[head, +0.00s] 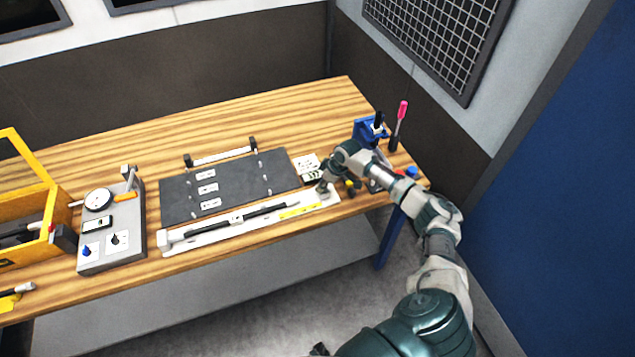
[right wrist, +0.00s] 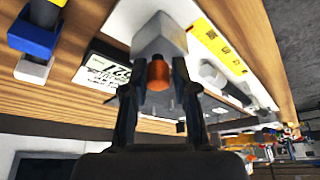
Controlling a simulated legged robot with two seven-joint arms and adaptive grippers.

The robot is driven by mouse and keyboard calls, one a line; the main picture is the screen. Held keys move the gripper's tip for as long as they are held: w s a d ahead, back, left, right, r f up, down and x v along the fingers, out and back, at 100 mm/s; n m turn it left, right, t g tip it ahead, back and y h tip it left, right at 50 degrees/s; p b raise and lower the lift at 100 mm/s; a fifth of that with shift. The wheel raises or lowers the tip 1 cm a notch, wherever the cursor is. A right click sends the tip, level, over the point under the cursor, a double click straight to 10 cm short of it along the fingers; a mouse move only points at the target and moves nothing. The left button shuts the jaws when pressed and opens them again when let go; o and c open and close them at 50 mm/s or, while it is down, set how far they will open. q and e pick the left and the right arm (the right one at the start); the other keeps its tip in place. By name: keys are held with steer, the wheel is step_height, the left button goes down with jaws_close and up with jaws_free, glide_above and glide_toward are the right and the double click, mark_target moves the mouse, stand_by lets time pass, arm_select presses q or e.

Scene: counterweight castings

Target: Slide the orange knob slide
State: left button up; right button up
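The orange knob (right wrist: 158,73) shows in the right wrist view, in front of a pale grey block (right wrist: 160,36). In the head view, my right gripper (head: 323,188) is at the right end of a long pale rail (head: 176,247) along the table's front and hides the knob. The rail bears a yellow label (head: 300,210) and a dark bar (head: 262,212). In the right wrist view, the fingers of my right gripper (right wrist: 157,88) stand apart on either side of the knob, with gaps visible. My left gripper is not in view.
A dark plate (head: 225,187) lies behind the rail. A grey gauge box (head: 112,240) and a yellow-framed wooden box (head: 30,205) stand at left. A blue holder (head: 366,132) and a pink-handled tool (head: 402,112) stand at the right back. The table's back is clear.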

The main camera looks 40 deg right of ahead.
steer(key=shift+o, duration=1)
steer(key=shift+s+d, duration=0.3)
steer(key=shift+s, duration=0.05)
steer(key=shift+w+a, duration=0.3)
steer(key=shift+w, duration=0.05)
steer(key=shift+a+r, duration=0.1)
steer(key=shift+r, duration=0.3)
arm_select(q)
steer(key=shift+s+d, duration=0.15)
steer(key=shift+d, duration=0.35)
arm_select(e)
steer(key=v, duration=1.1)
